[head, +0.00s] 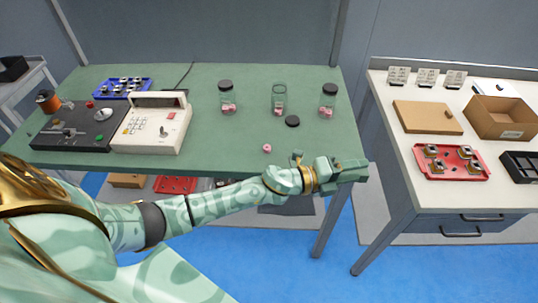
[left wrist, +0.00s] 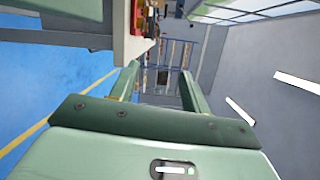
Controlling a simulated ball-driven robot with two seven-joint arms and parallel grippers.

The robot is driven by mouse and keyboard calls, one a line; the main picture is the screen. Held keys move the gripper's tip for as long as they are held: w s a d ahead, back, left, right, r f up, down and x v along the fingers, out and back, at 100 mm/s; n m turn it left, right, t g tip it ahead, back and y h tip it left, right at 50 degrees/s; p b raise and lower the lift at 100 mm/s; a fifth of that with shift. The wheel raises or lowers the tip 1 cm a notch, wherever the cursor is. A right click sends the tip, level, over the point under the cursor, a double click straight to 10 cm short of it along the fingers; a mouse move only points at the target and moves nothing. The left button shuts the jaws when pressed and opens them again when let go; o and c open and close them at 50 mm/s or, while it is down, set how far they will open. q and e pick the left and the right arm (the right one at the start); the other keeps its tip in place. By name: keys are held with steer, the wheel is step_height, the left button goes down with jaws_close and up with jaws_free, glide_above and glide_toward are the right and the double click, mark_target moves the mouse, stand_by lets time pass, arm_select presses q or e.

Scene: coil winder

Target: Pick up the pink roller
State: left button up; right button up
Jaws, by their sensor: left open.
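A small pink roller (head: 267,148) lies on the green table (head: 220,140) near its front edge. Three glass jars stand behind it: the left jar (head: 228,100) and the right jar (head: 328,105) have black lids on, and the middle jar (head: 279,93) is open. Each has pink pieces in its bottom. A loose black lid (head: 292,121) lies in front of the middle jar. My left gripper (head: 352,170) is at the table's front right corner, right of the roller and apart from it. In the left wrist view its fingers (left wrist: 160,82) are spread with nothing between them. My right gripper is not in view.
A coil winder (head: 75,128) and a cream control box (head: 152,125) stand on the left, with a blue tray (head: 122,90) behind. A white bench on the right holds a red tray (head: 450,162) and a cardboard box (head: 502,118). A floor gap separates the tables.

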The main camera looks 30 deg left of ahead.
arm_select(q)
step_height(320, 180, up, 4)
steer(key=d+f+m+g+h, duration=0.1)
steer(key=d+m+g+h, duration=0.2)
steer(key=m+g, duration=0.45)
step_height(320, 180, up, 6)
steer(key=m+g+y+b, duration=0.45)
steer(key=m+y, duration=0.75)
steer(key=y, duration=0.3)
glide_above(267, 147)
steer(key=shift+g, duration=0.4)
steer(key=f+b, duration=0.1)
steer(key=f, duration=0.5)
steer(key=f+b, duration=0.1)
steer(key=f, duration=0.2)
steer(key=shift+w+a+f+b, duration=0.1)
steer(key=shift+a+b, duration=0.25)
steer(key=shift+f+n, duration=0.25)
steer(key=shift+f, duration=0.35)
steer(key=f+b, duration=0.2)
steer(key=f, duration=0.1)
steer(key=f+b, duration=0.1)
steer(key=f, duration=0.1)
steer(key=shift+d+f, duration=0.15)
steer(key=shift+d, duration=0.2)
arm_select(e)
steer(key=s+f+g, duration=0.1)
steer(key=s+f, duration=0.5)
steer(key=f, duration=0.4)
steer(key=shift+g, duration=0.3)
